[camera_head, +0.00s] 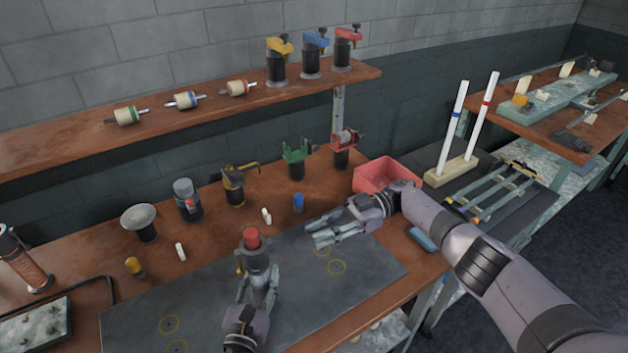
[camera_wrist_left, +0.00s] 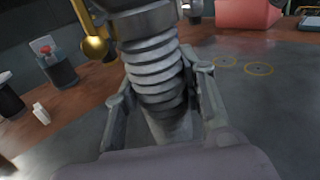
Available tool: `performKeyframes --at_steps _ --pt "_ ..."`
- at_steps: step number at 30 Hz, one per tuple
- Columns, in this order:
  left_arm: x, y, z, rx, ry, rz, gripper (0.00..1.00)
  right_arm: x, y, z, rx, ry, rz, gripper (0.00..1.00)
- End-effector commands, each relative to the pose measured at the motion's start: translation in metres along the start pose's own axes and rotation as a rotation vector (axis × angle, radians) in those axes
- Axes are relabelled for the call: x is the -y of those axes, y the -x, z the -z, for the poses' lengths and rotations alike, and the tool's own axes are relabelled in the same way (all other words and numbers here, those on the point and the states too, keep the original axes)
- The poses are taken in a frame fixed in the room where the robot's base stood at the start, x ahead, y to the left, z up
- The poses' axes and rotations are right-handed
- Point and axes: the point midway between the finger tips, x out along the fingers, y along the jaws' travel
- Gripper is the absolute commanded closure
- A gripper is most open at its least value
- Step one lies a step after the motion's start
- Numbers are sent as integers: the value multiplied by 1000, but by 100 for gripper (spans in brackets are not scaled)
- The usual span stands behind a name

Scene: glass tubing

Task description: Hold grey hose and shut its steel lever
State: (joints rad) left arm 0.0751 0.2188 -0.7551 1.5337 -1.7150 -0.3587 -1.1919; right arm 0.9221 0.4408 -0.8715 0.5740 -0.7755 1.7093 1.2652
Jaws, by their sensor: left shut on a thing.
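The grey hose (camera_wrist_left: 152,75) is a ribbed grey piece standing upright between my left fingers in the left wrist view. In the head view, its top (camera_head: 258,257) shows a grey collar with a red end above it. My left gripper (camera_head: 262,290) is shut on it over the dark mat. A brass-coloured lever with a ball end (camera_wrist_left: 95,46) hangs at the hose's left side. A small steel-coloured part (camera_wrist_left: 192,8) shows at its upper right; I cannot tell whether it is the steel lever. My right gripper (camera_head: 318,234) is open and empty, right of the hose above the mat.
The dark mat (camera_head: 375,275) is mostly clear, with yellow ring marks. Behind it stand a blue cap (camera_head: 298,202), white pieces (camera_head: 181,252), and several clamps and stands. A red bin (camera_head: 385,173) is behind my right gripper. A blue block (camera_head: 422,239) lies near the right edge.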

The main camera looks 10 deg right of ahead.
Motion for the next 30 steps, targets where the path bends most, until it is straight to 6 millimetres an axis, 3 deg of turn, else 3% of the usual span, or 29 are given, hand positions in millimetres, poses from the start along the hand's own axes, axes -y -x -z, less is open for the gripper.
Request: performKeyframes --at_steps 4,14,23,30 --pt "0 0 0 0 0 0 100 2 -29 -1 0 3 5 78" --pt "0 0 0 0 0 0 100 4 -50 30 266 -19 73 78" --pt "0 0 0 -1 0 0 100 2 -60 61 499 10 9 78" --pt "0 0 0 -1 0 1 100 0 -72 80 817 19 -1 78"
